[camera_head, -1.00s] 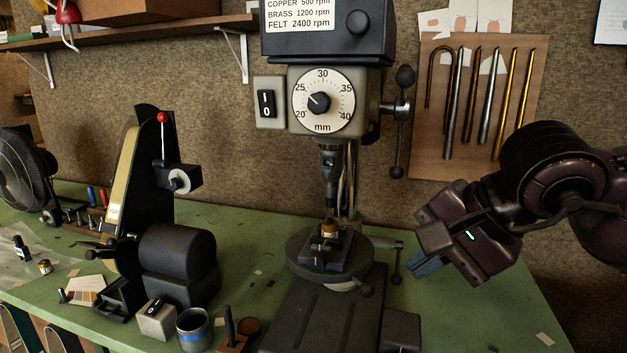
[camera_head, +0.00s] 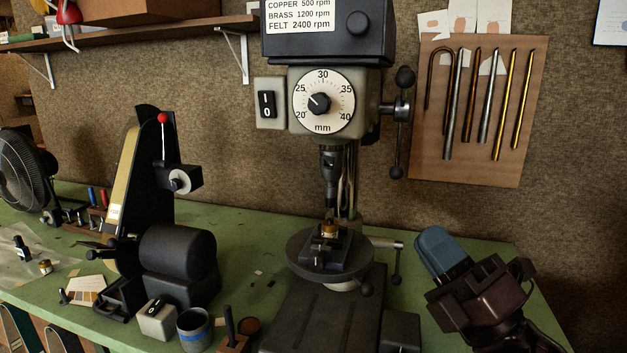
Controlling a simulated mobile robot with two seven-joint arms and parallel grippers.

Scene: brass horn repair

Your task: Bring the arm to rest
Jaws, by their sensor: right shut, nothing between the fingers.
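My right gripper (camera_head: 440,247) is at the lower right, over the right end of the green bench. Its blue-grey fingers are shut with nothing between them and point up and to the left. It stands apart from the drill press (camera_head: 325,100), to the right of the press's round table (camera_head: 300,257). A small brass part (camera_head: 329,231) sits in the dark vise (camera_head: 327,248) on that table, under the chuck. My left gripper is not in view.
A belt sander (camera_head: 178,253) stands on the green bench (camera_head: 262,289) at the left. A lever (camera_head: 397,262) sticks out right of the press table. Several rods hang on a board (camera_head: 480,110) on the wall. A blue-banded cup (camera_head: 193,330) stands at the front.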

